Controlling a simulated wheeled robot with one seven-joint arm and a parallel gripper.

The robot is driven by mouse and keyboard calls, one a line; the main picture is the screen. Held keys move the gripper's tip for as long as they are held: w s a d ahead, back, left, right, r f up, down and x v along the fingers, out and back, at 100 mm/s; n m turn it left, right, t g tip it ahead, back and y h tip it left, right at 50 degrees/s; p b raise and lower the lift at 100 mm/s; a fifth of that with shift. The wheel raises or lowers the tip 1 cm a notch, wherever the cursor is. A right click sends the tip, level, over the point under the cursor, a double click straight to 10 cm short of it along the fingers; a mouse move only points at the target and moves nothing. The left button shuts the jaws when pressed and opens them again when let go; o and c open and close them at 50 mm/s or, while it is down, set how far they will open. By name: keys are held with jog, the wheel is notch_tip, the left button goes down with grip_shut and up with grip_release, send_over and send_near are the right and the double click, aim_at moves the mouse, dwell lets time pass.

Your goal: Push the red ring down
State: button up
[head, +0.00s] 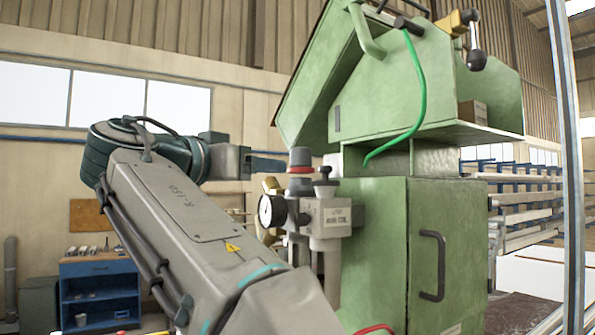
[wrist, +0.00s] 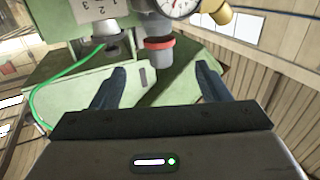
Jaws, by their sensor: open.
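The ring also shows in the wrist view (wrist: 158,43), at upper centre. My gripper (head: 272,165) is at about the ring's height, to its left in the head view. In the wrist view, my two dark fingers (wrist: 161,68) are apart and empty, with the knob's end appearing between their tips. I cannot tell whether a finger touches the knob.
A round gauge (head: 266,211) with a white face and a brass fitting sit below and left of the knob. A second, smaller dark knob (head: 325,175) stands close on its right. The green cabinet (head: 373,235) is behind, with a green hose (head: 413,95) hanging above.

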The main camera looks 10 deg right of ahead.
aim_at(292, 169)
jog(key=p+x, duration=0.4)
jog(key=x, duration=0.9)
jog(key=shift+d, duration=0.1)
